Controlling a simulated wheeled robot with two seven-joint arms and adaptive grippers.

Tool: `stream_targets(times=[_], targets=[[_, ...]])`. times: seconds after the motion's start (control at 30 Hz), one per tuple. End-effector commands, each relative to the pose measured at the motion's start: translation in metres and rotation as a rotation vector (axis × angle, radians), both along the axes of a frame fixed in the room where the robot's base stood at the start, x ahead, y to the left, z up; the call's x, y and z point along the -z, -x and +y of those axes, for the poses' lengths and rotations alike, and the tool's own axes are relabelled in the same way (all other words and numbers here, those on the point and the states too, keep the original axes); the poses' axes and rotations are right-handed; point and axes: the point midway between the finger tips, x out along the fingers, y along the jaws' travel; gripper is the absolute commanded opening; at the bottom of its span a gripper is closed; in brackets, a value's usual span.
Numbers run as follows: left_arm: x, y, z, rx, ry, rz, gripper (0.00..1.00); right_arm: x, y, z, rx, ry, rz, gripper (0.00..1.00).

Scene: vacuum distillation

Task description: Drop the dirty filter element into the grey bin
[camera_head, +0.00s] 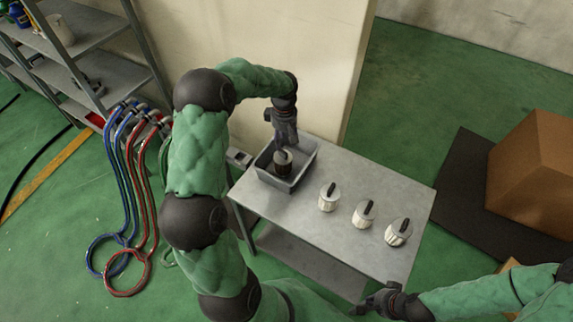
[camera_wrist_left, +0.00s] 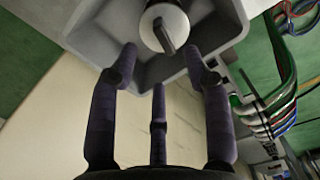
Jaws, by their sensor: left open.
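The dirty filter element (camera_head: 283,163), dark-bodied with a pale top and black handle, is inside the grey bin (camera_head: 272,181) on the left end of the table. My left gripper (camera_head: 285,143) is directly above it, pointing down. In the left wrist view the left gripper's fingers (camera_wrist_left: 160,58) are spread open, with the filter element (camera_wrist_left: 153,37) just beyond the fingertips, inside the bin (camera_wrist_left: 85,28). Whether it rests on the bin floor is hard to tell. My right gripper (camera_head: 372,301) is low by the table's front edge; its fingers are too small to judge.
Three cleaner white filter elements with black handles (camera_head: 329,197) (camera_head: 364,214) (camera_head: 398,232) stand in a row on the metal table (camera_head: 375,180). A wall pillar (camera_head: 260,45) rises behind the bin. A shelf with blue and red hoses (camera_head: 125,185) stands left. A cardboard box (camera_head: 535,170) is right.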

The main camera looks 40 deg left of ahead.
Motion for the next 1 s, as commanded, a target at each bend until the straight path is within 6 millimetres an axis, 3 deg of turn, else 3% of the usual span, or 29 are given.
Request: stream_targets(times=[0.3, 0.5, 1.0], targets=[[-0.065, -0.001, 0.001, 0.000, -0.001, -0.005, 0.49, 0.000, 0.000, 0.000, 0.000, 0.000, 0.000, 0.00], [-0.092, -0.001, 0.001, 0.000, -0.002, -0.004, 0.49, 0.000, 0.000, 0.000, 0.000, 0.000, 0.000, 0.00], [-0.103, 0.000, 0.000, 0.000, 0.000, -0.002, 0.49, 0.000, 0.000, 0.000, 0.000, 0.000, 0.000, 0.00]])
